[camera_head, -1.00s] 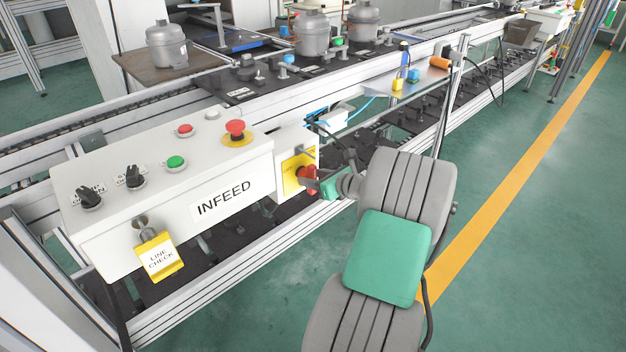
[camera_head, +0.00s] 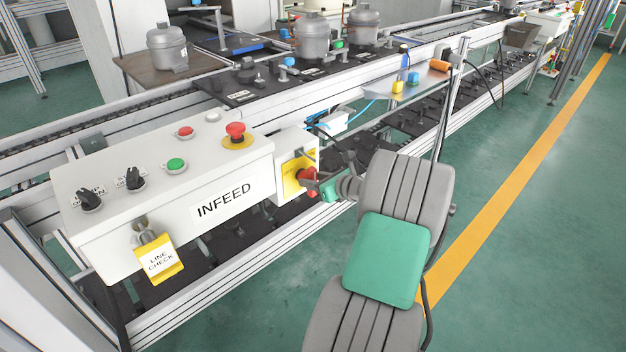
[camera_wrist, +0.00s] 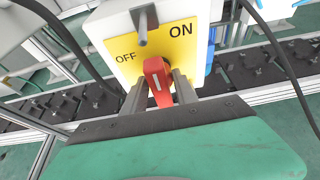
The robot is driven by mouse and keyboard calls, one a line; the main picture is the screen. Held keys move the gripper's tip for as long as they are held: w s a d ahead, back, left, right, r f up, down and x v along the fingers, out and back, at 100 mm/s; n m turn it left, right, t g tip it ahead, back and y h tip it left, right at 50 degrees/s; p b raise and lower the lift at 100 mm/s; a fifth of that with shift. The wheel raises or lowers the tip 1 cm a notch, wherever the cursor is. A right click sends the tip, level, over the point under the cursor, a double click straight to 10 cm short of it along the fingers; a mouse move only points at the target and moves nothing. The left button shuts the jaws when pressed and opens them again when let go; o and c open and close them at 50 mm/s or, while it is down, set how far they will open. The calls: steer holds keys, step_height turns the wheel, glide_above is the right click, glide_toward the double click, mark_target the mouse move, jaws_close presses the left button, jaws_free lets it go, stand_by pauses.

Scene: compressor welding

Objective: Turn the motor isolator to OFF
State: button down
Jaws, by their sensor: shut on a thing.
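The motor isolator is a white box with a yellow plate (camera_wrist: 117,58) marked OFF on the left and ON on the right in the wrist view. Its red handle (camera_wrist: 158,82) has a white mark and sits below and between the two words. In the head view the red handle (camera_head: 309,180) shows at the right end of the INFEED box. My gripper (camera_wrist: 159,92) is shut on the red handle, one finger on each side. It also shows in the head view (camera_head: 318,185), where the fingertips are partly hidden by the handle.
The INFEED control box (camera_head: 165,195) carries a red emergency button (camera_head: 236,132), a green button (camera_head: 176,165), black switches (camera_head: 90,199) and a hanging LINE CHECK tag (camera_head: 160,260). A grey rod stands upright behind the handle area. Open green floor (camera_head: 520,240) lies right.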

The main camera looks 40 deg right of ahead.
steer(key=shift+p, duration=0.3)
steer(key=shift+a+r+n+h+p, duration=0.1)
steer(key=shift+n+h+p, duration=0.3)
steer(key=shift+n, duration=0.1)
steer(key=shift+a+n+h+p, duration=0.15)
steer(key=shift+n+h+p, duration=0.25)
steer(key=shift+n+h, duration=0.3)
steer(key=n+h, duration=0.1)
steer(key=n+b, duration=0.1)
steer(key=n, duration=0.1)
steer(key=shift+a+f+t+h, duration=0.15)
steer(key=shift+f+t+h, duration=0.25)
steer(key=n+h+b, duration=0.1)
steer(key=n+b, duration=0.1)
steer(key=b, duration=0.1)
steer(key=f+n+t+h+b, duration=0.1)
steer(key=n+b, duration=0.1)
steer(key=b, duration=0.1)
steer(key=shift+a+n, duration=0.1)
steer(key=shift+n, duration=0.2)
steer(key=n+t+b, duration=0.1)
steer(key=n+b, duration=0.1)
steer(key=b, duration=0.2)
steer(key=shift+h, duration=0.4)
steer(key=shift+r+n+b, duration=0.15)
steer(key=shift+n+b, duration=0.45)
steer(key=shift+b, duration=0.15)
steer(key=shift+r, duration=0.1)
